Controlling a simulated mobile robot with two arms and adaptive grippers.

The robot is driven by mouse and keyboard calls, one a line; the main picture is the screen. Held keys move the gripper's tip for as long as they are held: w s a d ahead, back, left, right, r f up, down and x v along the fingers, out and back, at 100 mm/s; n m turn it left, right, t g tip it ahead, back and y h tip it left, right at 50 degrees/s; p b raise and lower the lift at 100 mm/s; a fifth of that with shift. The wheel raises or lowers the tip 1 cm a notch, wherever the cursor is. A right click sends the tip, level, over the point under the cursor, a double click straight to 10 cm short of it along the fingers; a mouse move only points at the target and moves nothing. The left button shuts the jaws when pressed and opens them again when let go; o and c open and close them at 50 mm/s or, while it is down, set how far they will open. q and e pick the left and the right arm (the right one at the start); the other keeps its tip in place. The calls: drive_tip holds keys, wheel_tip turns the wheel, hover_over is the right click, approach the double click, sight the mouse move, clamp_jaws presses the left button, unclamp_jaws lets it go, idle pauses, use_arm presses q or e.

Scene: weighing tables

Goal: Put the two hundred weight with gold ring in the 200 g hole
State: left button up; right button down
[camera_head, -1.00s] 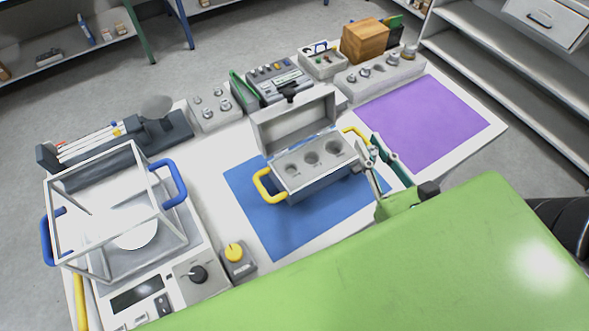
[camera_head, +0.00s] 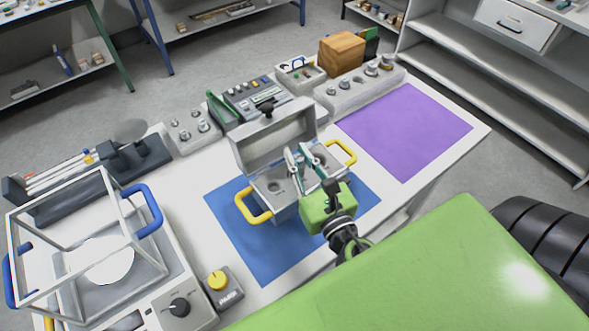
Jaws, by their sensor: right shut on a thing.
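The open grey weight box (camera_head: 276,207) stands on the blue mat, its lid up at the back. Its top has a row of round holes. The left hole (camera_head: 275,187) shows empty; the middle one is largely behind my gripper, and I cannot read the hole labels. My right gripper (camera_head: 306,158), with a green body, is over the middle and right of the box. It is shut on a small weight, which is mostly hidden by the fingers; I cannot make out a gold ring. My left gripper is not in view.
Yellow handles (camera_head: 254,207) stick out from the box sides. A framed balance (camera_head: 85,235) and a yellow-knobbed block (camera_head: 221,286) stand left. Trays of metal weights (camera_head: 359,88) line the back. The purple mat (camera_head: 407,130) is bare.

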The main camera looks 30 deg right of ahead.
drive_tip(key=shift+w+a+f, duration=0.1)
drive_tip(key=shift+w+f, duration=0.15)
drive_tip(key=shift+f, duration=0.15)
drive_tip(key=f+b, duration=0.1)
drive_tip(key=b, duration=0.1)
drive_tip(key=f+b, duration=0.2)
drive_tip(key=shift+w+a+f, duration=0.15)
drive_tip(key=shift+w+f, duration=0.05)
drive_tip(key=shift+f, duration=0.1)
drive_tip(key=shift+r, duration=0.15)
drive_tip(key=c, duration=2)
unclamp_jaws()
drive_tip(key=shift+f, duration=0.2)
drive_tip(key=shift+o, duration=0.2)
drive_tip(key=shift+r, duration=0.1)
